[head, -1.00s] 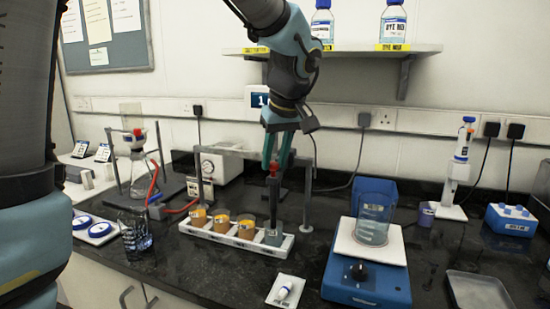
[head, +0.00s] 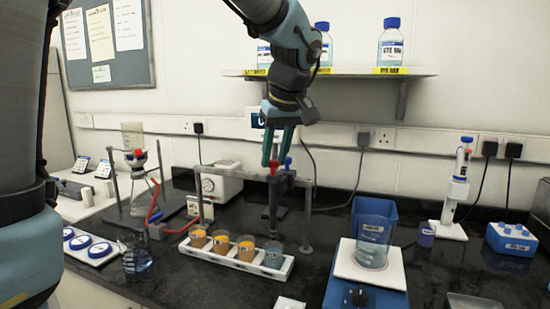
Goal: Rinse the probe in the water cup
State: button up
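My gripper (head: 277,160) points down above the white tray (head: 228,257) and is shut on the probe (head: 273,195). The probe is dark and slim with a red top between the fingertips, and hangs upright. Its lower end is at the mouth of the water cup (head: 273,257), the bluish clear cup at the tray's right end. I cannot tell whether the tip is inside the cup or just above or behind its rim.
Several orange-filled cups (head: 221,243) stand left of the water cup. A grey frame (head: 308,215) spans behind the tray. A beaker (head: 372,246) sits on the blue stirrer (head: 365,290) to the right.

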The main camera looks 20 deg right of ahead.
jog(key=o, duration=0.4)
jog(key=shift+r, duration=0.2)
jog(key=shift+o, duration=0.2)
jog(key=b+v, duration=0.2)
jog(key=v, duration=0.8)
jog(key=shift+s+r, duration=0.25)
jog(key=shift+r, duration=0.1)
